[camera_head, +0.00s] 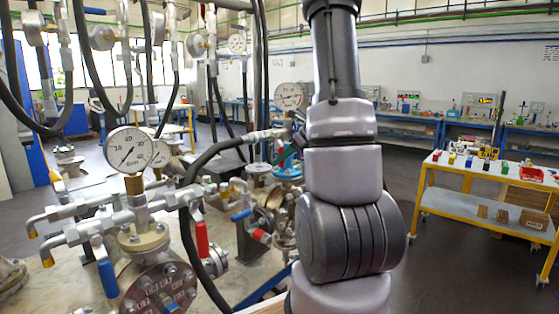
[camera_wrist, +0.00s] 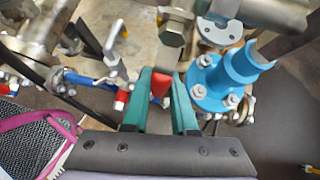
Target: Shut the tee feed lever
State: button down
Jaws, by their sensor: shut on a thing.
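My gripper (camera_wrist: 161,88) shows in the wrist view with two teal fingers closed around a red lever (camera_wrist: 161,84), just below a metal fitting with a hex nut (camera_wrist: 172,34). Only a small part of the red lever shows between the fingers; the rest is hidden. In the head view, a bit of a teal finger of my gripper (camera_head: 287,155) shows left of my arm, beside the end of a dark hose and above a blue flange. The held lever is hidden there by my arm and fittings. No label marks it as the tee feed lever.
A blue flanged pipe (camera_wrist: 222,80) stands close right of my fingers. A blue-handled valve (camera_wrist: 85,79) and another red handle (camera_wrist: 121,100) lie left.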

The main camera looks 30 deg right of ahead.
jog(key=shift+d+h, duration=0.2)
jog(key=shift+h, duration=0.1)
jog(key=c, duration=0.7)
grip_release()
jog(key=v, duration=1)
jog(key=shift+s+d+r, duration=0.2)
jog(key=shift+s+r, duration=0.05)
jog(key=s+a+r+n, duration=0.3)
jog(key=s+a+n, duration=0.2)
jog(key=a+n, duration=0.2)
jog(key=s+a+r+n+h, duration=0.1)
jog(key=s+a+r+n, duration=0.2)
jog(key=s+a+n, duration=0.2)
jog(key=s+a+r+n+h, duration=0.1)
jog(key=s+a+r+n, duration=0.2)
jog(key=a+n, duration=0.8)
jog(key=shift+s+a+r+n+g, duration=0.1)
jog(key=shift+s+n+g, duration=0.05)
jog(key=shift+s+n, duration=0.45)
jog(key=shift+s+a+n+g, duration=0.15)
jog(key=shift+s+n, duration=0.3)
jog(key=shift+n, duration=0.35)
